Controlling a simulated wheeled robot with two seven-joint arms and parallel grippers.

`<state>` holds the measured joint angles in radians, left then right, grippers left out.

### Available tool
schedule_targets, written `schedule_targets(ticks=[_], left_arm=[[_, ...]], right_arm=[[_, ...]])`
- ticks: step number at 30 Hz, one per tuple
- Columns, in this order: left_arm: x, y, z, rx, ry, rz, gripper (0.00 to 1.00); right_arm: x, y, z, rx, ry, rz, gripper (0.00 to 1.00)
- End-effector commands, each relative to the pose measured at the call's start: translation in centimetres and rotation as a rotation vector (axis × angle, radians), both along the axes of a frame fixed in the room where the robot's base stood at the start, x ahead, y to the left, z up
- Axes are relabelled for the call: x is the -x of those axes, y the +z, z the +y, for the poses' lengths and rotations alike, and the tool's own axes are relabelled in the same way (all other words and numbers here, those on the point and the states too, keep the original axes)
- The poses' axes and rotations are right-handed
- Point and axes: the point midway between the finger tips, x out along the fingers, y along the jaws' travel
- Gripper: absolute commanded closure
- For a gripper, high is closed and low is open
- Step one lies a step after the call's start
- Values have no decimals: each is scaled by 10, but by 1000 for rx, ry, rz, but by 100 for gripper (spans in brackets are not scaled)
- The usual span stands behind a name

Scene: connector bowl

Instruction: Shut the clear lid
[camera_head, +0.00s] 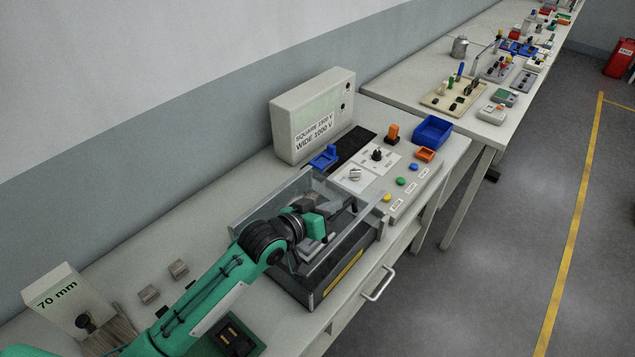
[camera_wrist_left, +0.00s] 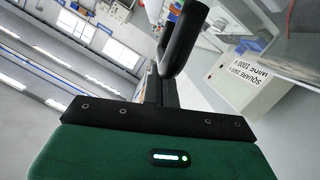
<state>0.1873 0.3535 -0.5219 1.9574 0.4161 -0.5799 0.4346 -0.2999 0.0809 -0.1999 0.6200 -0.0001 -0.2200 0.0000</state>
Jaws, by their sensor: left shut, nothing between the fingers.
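The clear lid (camera_head: 262,207) belongs to a dark box (camera_head: 311,291) at the middle of the bench in the head view. Its transparent panels stand above the box, and it appears raised; my arm hides part of it and its exact angle is unclear. My left gripper (camera_head: 322,229) is shut and empty, at the lid and over the box; its fingertips are hard to make out. In the left wrist view, a black rounded bar (camera_wrist_left: 182,42) shows just beyond the gripper's palm, and a transparent panel (camera_wrist_left: 288,45) shows at upper right. I cannot tell if the gripper touches the lid. My right gripper is out of view.
A pale labelled instrument (camera_head: 308,120) stands behind the box, against the wall side. A control panel (camera_head: 374,178) with buttons and an empty-looking blue bin (camera_head: 433,130) sit farther along. A 70 mm block (camera_head: 60,302) and small metal blocks (camera_head: 149,294) lie at left. A drawer handle (camera_head: 379,284) juts out in front.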

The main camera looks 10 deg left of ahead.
Motion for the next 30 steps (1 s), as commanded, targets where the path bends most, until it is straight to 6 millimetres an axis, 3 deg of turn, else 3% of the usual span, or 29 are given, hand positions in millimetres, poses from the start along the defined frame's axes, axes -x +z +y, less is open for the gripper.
schedule_targets(ticks=[1,6,12,30], left_arm=[[3,-12,-3,-29,0,-14,100],[6,-35,-10,-118,0,-67,100],[7,-52,-12,-183,1,-106,100],[8,-64,-13,-218,-1,-119,100]], right_arm=[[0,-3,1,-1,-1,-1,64],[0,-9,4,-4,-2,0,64],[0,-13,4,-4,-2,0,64],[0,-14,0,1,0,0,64]])
